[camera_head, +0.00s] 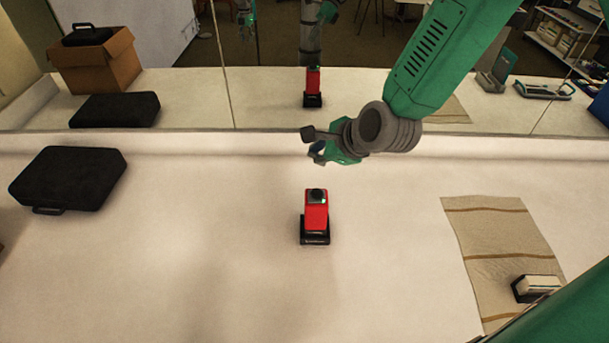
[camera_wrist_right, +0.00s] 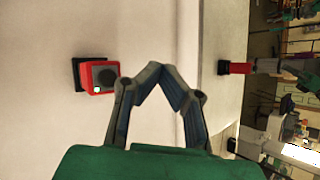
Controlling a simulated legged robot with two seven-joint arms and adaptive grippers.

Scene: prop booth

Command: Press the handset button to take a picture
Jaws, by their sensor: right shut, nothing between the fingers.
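The red handset (camera_head: 316,212) stands upright in a black base on the white table, in the middle of the head view. My left gripper is not in view.
A black case (camera_head: 68,180) lies at the left. A beige striped mat (camera_head: 497,232) lies at the right, with a small white-and-black device (camera_head: 538,287) on it. A mirror (camera_head: 180,100) along the back repeats the handset and case. The table around the handset is clear.

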